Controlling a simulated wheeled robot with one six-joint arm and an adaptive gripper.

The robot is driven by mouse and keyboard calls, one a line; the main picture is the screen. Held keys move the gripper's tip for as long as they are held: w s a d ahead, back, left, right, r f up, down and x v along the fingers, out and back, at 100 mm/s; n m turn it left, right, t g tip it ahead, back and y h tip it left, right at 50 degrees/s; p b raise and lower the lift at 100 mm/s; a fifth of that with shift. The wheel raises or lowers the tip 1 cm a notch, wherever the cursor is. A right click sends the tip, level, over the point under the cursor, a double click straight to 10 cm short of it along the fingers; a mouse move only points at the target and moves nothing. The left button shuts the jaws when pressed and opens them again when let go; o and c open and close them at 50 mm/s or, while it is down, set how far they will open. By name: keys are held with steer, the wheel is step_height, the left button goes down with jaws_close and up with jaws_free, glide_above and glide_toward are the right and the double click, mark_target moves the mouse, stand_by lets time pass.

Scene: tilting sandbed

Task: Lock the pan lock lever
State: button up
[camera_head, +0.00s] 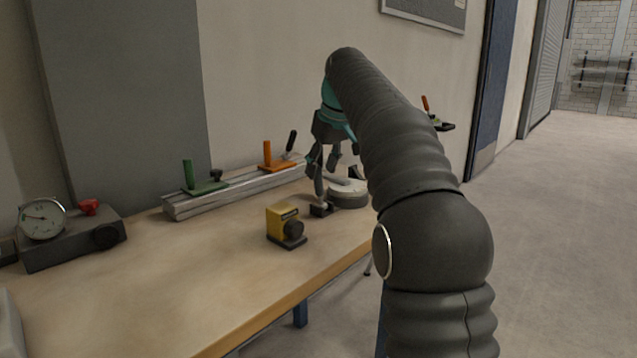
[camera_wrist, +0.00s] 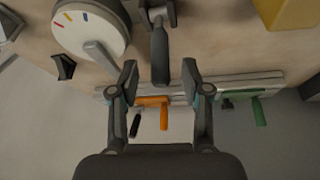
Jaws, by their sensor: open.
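A dark grey lever (camera_wrist: 160,55) stands on a small black base (camera_wrist: 157,12) beside a round white dial (camera_wrist: 75,36) with coloured marks and a grey pointer arm. No label is readable, so I cannot be sure that this is the pan lock lever. The lever's black base (camera_head: 321,210) also shows in the head view, left of the dial (camera_head: 348,198). My gripper (camera_wrist: 160,76) is open, with one finger on each side of the lever's end in the wrist view. I cannot tell whether either finger touches it. In the head view my gripper (camera_head: 322,168) is above the base.
A yellow block with a black knob (camera_head: 284,225) stands just in front on the wooden bench (camera_head: 170,290). A metal rail (camera_head: 240,192) behind carries a green handle (camera_head: 188,175) and an orange handle (camera_head: 267,152). A gauge box (camera_head: 60,250) is at left.

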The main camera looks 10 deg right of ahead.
mark_target(320, 173)
steer(key=shift+b+x, duration=0.3)
steer(key=shift+x, duration=1.8)
jaws_close()
